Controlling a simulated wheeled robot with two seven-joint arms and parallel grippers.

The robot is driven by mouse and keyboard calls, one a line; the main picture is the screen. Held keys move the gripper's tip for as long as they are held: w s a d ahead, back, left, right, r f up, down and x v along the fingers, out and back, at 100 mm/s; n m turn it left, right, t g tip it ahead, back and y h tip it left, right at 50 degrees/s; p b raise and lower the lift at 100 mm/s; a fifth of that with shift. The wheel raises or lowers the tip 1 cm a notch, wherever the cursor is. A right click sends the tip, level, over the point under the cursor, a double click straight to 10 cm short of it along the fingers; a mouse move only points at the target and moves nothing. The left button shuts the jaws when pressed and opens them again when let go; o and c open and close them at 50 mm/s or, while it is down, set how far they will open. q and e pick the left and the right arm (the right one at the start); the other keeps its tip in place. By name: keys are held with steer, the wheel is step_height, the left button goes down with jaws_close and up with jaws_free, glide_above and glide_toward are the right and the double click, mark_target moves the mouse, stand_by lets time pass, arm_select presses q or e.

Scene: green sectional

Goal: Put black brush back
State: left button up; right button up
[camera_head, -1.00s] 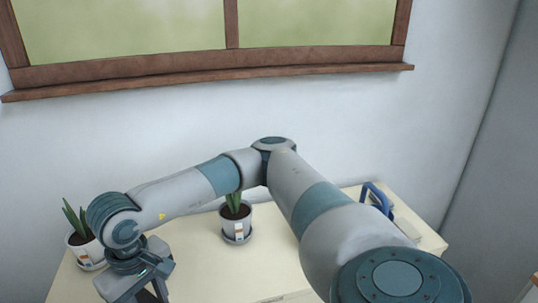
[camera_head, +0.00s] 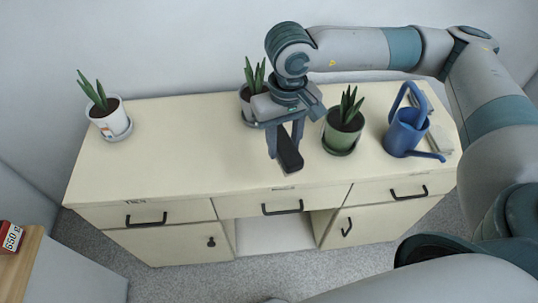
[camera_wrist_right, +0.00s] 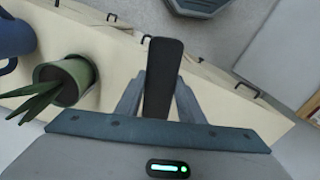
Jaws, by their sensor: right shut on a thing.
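My right gripper (camera_head: 285,143) hangs over the cream cabinet, left of the green pot. It is shut on the black brush (camera_head: 290,158), a dark elongated piece that sticks out beyond the fingers toward the cabinet's front edge. In the right wrist view the brush (camera_wrist_right: 162,72) lies between the two fingers of my right gripper (camera_wrist_right: 158,95). Whether the brush touches the cabinet top is unclear. My left gripper is not in view.
The cream cabinet top (camera_head: 190,150) has free room at left and centre. A white potted plant (camera_head: 110,118) stands far left, another plant (camera_head: 252,85) behind my gripper, a green pot (camera_head: 343,130) right of it, then a blue watering can (camera_head: 405,130). A wooden surface (camera_head: 22,262) is lower left.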

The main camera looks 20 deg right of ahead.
mark_target(288, 144)
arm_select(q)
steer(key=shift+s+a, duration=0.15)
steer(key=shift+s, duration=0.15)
